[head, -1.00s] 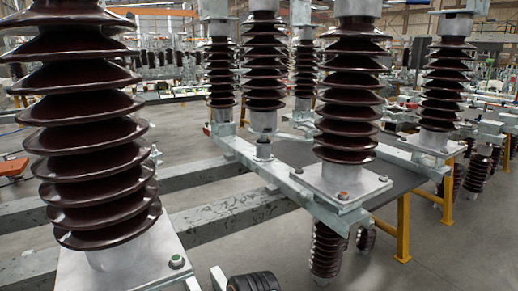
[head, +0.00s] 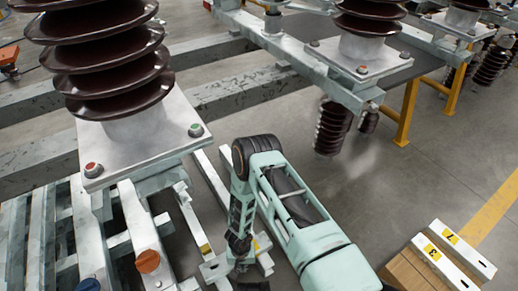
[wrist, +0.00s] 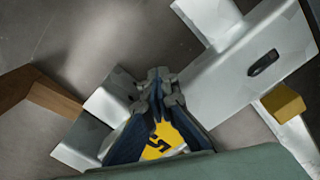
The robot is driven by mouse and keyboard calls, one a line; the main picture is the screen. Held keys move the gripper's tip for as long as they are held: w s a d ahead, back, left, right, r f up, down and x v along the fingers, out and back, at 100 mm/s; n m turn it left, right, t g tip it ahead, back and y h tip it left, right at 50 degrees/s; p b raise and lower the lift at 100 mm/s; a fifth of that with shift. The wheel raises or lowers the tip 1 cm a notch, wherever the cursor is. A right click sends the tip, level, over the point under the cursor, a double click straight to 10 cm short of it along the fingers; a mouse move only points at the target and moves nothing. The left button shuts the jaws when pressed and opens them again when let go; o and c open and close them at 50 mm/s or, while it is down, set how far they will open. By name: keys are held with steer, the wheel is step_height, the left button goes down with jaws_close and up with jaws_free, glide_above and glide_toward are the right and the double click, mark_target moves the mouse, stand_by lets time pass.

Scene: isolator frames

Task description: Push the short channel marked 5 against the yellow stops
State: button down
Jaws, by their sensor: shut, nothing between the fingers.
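In the wrist view, the yellow label with the 5 (wrist: 165,145) shows between the dark fingers of my gripper (wrist: 158,82). Pale metal of what looks like the short channel (wrist: 108,103) shows left of the fingers. The fingers are shut with nothing between them and hide much of the channel; I cannot tell whether they touch it. A yellow block (wrist: 283,103), likely a stop, sits at the right by a wide pale metal piece (wrist: 235,75) with a dark slot. In the head view, my gripper (head: 236,268) is low among pale rails, its tips hard to see.
A large brown insulator (head: 105,60) on a pale plate stands at the left. Slatted metal frames (head: 70,215) lie below it. Channels marked 3 (head: 425,258) and 7 (head: 470,250) rest on wood at the lower right. Open grey floor lies at the right.

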steer(key=shift+w+a, duration=0.3)
steer(key=shift+w, duration=0.2)
steer(key=shift+w, duration=0.15)
steer(key=shift+w+a, duration=0.45)
steer(key=shift+w, duration=0.25)
steer(key=shift+w+a, duration=0.45)
steer(key=shift+w, duration=0.2)
steer(key=shift+s+d, duration=0.2)
steer(key=shift+d, duration=0.05)
steer(key=shift+s+d+p, duration=0.35)
steer(key=shift+s+p, duration=0.4)
steer(key=shift+p, duration=0.35)
step_height(320, 180, up, 9)
steer(key=p, duration=0.6)
